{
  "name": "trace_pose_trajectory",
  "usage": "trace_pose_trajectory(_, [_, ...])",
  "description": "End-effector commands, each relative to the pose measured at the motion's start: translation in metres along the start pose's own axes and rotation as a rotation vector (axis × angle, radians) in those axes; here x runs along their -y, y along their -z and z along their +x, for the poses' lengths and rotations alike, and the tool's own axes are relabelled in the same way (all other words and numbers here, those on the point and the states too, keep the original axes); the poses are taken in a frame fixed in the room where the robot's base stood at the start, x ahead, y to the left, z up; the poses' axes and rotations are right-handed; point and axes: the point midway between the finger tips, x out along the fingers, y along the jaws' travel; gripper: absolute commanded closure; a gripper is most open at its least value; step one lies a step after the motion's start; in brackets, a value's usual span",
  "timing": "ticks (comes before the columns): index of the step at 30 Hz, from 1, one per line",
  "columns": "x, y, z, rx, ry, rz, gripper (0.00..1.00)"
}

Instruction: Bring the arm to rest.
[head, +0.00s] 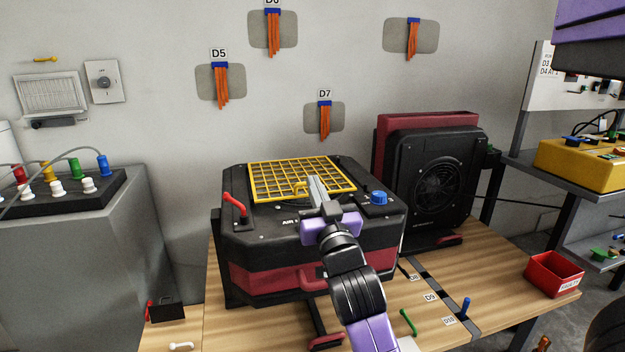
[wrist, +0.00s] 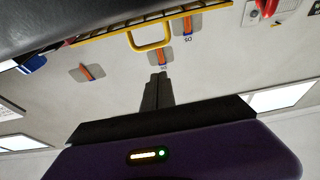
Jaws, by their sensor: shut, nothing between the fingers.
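My gripper (head: 314,182) is at the front edge of the black and dark red machine (head: 270,225), by its yellow grille (head: 275,178). Its fingers are together and hold nothing. In the wrist view the shut fingers (wrist: 157,82) point toward the wall, near the yellow grille handle (wrist: 150,46). The handle and fingers look apart there. My purple and black arm reaches up from the bottom of the head view and hides part of the machine's front.
A red lever (head: 234,204) and a blue knob (head: 379,197) sit on the machine's top. A second machine with a fan (head: 440,185) stands behind right. A red bin (head: 553,276), green handle (head: 408,322) and blue peg (head: 465,307) are on the wooden table (head: 500,265).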

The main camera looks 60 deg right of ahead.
Motion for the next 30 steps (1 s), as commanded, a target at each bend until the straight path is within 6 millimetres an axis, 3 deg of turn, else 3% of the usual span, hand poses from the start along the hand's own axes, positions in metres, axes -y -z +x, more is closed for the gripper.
trace_pose_trajectory(3, [0.0,-0.008,-0.023,0.0,0.001,-0.002,1.0])
trace_pose_trajectory(9, [0.0,-0.013,-0.05,-0.001,0.0,-0.002,1.0])
trace_pose_trajectory(24, [0.001,-0.011,-0.06,-0.01,0.003,-0.014,1.0])
trace_pose_trajectory(28, [0.014,0.005,-0.062,-0.072,0.051,-0.041,1.0])
trace_pose_trajectory(30, [0.028,0.004,-0.074,-0.09,0.105,-0.055,1.0])
